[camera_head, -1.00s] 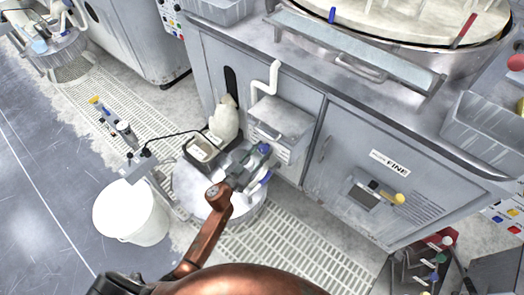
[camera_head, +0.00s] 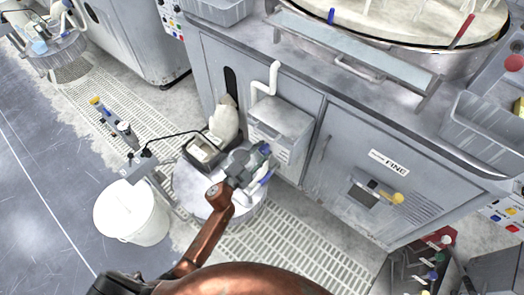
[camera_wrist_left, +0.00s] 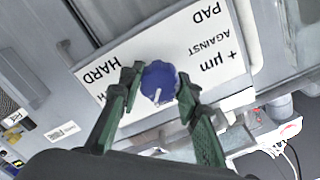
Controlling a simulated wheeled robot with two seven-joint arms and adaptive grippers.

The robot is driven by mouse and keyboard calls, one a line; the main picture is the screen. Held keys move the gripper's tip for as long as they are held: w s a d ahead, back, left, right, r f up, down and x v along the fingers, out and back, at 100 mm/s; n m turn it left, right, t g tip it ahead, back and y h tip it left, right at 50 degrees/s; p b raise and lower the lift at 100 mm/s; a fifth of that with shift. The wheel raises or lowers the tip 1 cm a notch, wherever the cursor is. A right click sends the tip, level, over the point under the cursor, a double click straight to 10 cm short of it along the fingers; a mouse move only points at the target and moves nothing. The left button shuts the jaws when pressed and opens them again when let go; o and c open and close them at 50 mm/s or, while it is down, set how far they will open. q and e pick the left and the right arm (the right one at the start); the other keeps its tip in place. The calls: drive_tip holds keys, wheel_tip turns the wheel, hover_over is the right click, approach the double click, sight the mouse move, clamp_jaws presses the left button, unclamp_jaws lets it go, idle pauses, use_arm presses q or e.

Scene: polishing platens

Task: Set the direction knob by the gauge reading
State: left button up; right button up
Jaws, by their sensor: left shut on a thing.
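The blue direction knob (camera_wrist_left: 158,80) with a white pointer line shows in the left wrist view, in front of a white label plate (camera_wrist_left: 215,62) reading "HARD", "PAD", "AGAINST" and "+ µm". My left gripper (camera_wrist_left: 158,90) has its green fingers on both sides of the knob and is shut on it. In the head view my left gripper (camera_head: 262,152) is at the front of a grey box on the machine and mostly hides the knob. A dark panel (camera_head: 364,195) sits on the door marked "FINE"; no reading is legible. My right gripper is not in view.
A yellow knob (camera_head: 397,198) sticks out of the cabinet door. A white bucket (camera_head: 132,213) stands on the floor at left. A white bottle (camera_head: 224,120) and a round drum (camera_head: 190,187) are close to my left gripper. A white pipe (camera_head: 273,78) rises behind.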

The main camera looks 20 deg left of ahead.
use_arm(q)
drive_tip(key=shift+f+m, duration=0.1)
drive_tip(key=shift+m, duration=0.2)
drive_tip(key=o, duration=1.2)
drive_tip(key=v, duration=1.2)
